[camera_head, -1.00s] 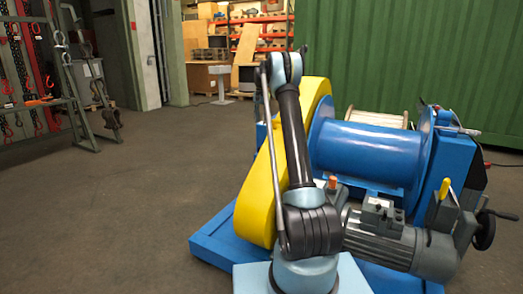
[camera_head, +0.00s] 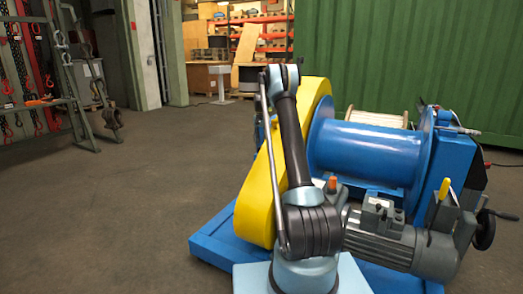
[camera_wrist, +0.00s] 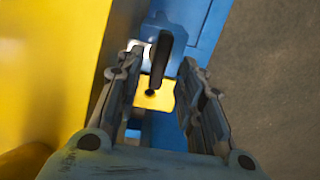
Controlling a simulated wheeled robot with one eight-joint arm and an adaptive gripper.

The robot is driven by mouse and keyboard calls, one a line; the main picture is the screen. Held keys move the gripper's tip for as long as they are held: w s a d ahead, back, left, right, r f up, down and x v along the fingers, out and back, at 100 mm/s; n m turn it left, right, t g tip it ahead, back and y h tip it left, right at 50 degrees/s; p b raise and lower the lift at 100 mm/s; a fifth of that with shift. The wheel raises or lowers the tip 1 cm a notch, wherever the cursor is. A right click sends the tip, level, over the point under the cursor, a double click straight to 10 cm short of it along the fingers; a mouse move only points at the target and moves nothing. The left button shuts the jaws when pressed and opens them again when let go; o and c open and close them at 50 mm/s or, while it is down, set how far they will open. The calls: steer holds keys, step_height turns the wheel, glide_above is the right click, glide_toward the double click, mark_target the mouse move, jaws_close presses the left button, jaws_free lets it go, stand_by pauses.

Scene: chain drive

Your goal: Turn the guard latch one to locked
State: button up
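In the wrist view the yellow chain guard (camera_wrist: 45,70) fills the left side. A dark, bar-shaped piece (camera_wrist: 161,55), which looks like the guard latch handle, stands between my fingertips, in front of a small yellow plate (camera_wrist: 156,96) and blue framework. My gripper (camera_wrist: 160,64) is open, one finger on each side of the dark bar, with gaps showing on both sides. I cannot tell which latch it is or which position it is in. In the head view the yellow guard (camera_head: 254,198) stands behind my arm; my gripper and the latch are hidden there.
The blue winch drum (camera_head: 365,150) and grey motor (camera_head: 385,245) stand right of the guard on a blue base (camera_head: 213,242). A green container wall (camera_head: 400,60) is behind. The floor (camera_head: 120,210) to the left is clear.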

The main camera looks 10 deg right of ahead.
steer(key=shift+f, duration=2.3)
jaws_close()
